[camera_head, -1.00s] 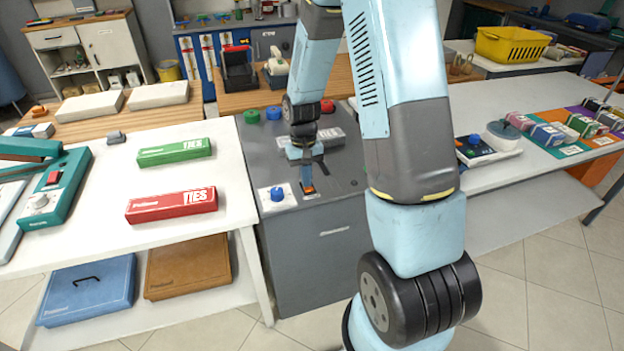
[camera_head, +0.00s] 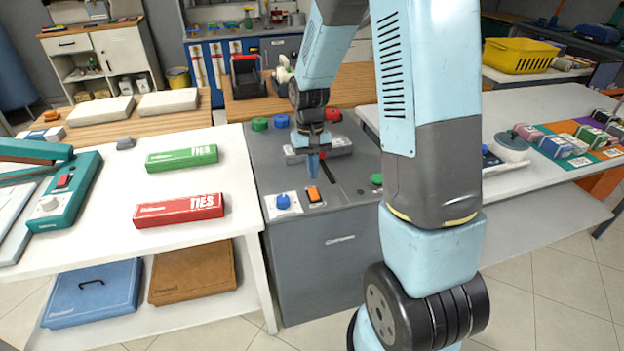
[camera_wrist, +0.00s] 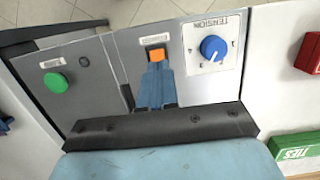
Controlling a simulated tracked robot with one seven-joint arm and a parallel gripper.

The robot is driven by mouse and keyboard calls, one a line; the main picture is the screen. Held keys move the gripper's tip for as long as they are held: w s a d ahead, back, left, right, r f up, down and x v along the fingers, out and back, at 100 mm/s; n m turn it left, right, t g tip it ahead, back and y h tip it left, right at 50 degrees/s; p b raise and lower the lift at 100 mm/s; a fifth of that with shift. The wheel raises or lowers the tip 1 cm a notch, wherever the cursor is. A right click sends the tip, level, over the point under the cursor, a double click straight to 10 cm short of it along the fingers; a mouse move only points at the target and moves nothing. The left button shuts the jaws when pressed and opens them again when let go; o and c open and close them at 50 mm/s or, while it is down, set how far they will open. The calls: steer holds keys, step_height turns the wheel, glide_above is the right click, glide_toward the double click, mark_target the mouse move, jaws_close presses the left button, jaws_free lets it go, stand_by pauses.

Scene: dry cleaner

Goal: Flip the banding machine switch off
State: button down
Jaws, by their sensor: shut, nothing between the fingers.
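The banding machine (camera_head: 340,247) is a grey cabinet in the middle of the head view. Its orange rocker switch (camera_head: 313,194) sits in a dark frame on the top's front edge, right of the blue tension knob (camera_head: 283,201). The switch (camera_wrist: 156,55) and the knob (camera_wrist: 213,48) also show in the wrist view. My gripper (camera_head: 313,174) is shut and empty, pointing down just behind the switch. In the wrist view its blue fingers (camera_wrist: 157,72) lie just short of the orange rocker; I cannot tell whether they touch. The rocker's exact tilt is unclear.
A green button (camera_head: 376,179) is right of the switch, and a dark slot lies near it. Red (camera_head: 179,210) and green (camera_head: 181,158) ties boxes lie on the white table at left. Several coloured knobs stand at the machine's back.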

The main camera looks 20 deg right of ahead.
step_height(320, 180, up, 7)
steer(key=s, duration=0.1)
steer(key=shift+s, duration=0.2)
stand_by(0.5)
steer(key=s+d+r+t, duration=0.1)
steer(key=s+r+t, duration=0.6)
steer(key=s+r, duration=1.1)
steer(key=shift+s+d+r, duration=0.4)
steer(key=shift+s, duration=0.6)
